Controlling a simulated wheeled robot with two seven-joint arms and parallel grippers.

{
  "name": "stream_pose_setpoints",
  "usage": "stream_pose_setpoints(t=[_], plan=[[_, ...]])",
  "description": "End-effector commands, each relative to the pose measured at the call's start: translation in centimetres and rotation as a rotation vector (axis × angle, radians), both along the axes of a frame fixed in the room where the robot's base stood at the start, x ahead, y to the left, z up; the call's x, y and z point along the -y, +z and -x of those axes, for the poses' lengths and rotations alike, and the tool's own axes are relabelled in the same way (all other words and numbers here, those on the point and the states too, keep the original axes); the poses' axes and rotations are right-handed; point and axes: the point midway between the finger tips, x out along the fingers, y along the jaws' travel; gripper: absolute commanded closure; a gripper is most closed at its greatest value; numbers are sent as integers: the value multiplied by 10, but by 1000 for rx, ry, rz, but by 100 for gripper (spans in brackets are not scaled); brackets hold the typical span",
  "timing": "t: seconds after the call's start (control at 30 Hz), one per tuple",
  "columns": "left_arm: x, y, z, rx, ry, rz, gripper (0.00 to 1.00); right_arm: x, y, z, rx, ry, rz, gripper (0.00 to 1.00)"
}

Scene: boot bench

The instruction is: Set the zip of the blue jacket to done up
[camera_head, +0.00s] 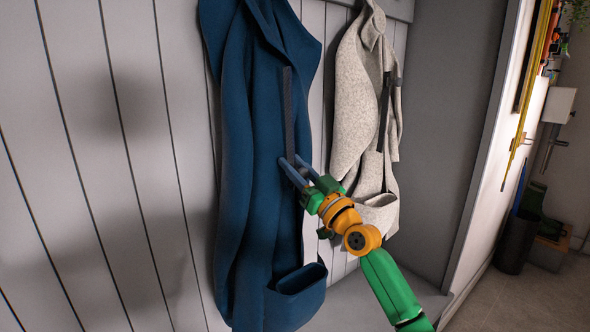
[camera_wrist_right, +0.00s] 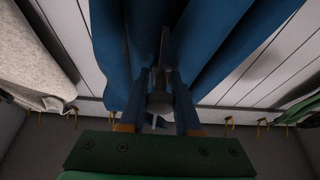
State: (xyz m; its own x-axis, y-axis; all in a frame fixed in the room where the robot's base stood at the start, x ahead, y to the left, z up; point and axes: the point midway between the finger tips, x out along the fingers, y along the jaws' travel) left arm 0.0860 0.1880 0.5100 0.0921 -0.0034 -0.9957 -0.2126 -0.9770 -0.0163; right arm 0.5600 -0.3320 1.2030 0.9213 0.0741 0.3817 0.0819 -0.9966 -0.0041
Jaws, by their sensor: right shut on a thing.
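The blue jacket (camera_head: 255,190) hangs against the panelled wall in the head view, and its blue cloth (camera_wrist_right: 215,40) fills the upper middle of the wrist view. Its zip (camera_head: 288,105) is a dark upright strip on the chest, seen from its top down to my fingers. My right gripper (camera_head: 292,170) is at the lower end of that strip, fingers against the jacket front, shut on what appears to be the zip pull. In the right wrist view a small grey piece (camera_wrist_right: 160,82) sits between the fingers; the fingers hide part of it. My left gripper is not in view.
A light grey jacket (camera_head: 365,110) hangs close to the right of the blue one, behind my right arm. A bench (camera_head: 405,290) lies below. The panelled wall (camera_head: 110,170) on the left is bare. Several hooks show in the wrist view.

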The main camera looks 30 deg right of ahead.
Motion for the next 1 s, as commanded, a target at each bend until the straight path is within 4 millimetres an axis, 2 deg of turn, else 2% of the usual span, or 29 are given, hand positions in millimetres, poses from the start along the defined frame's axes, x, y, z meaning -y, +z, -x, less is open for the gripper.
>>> stream_pose_setpoints(t=[0.03,0.1,0.3,0.47,0.77,0.8,0.9,1.0], plan=[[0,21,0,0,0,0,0,0,25,0,2,-2,1,100],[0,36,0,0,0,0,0,1,48,-2,4,-3,1,100],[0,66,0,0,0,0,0,1,93,-4,3,-3,2,100],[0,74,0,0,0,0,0,0,106,-5,2,-1,0,100],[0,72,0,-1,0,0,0,0,105,-5,2,-1,0,100],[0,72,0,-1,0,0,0,0,105,-5,2,-1,0,66],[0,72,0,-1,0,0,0,0,105,-5,2,-1,0,39],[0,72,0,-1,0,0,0,0,105,-5,2,-1,0,37]])
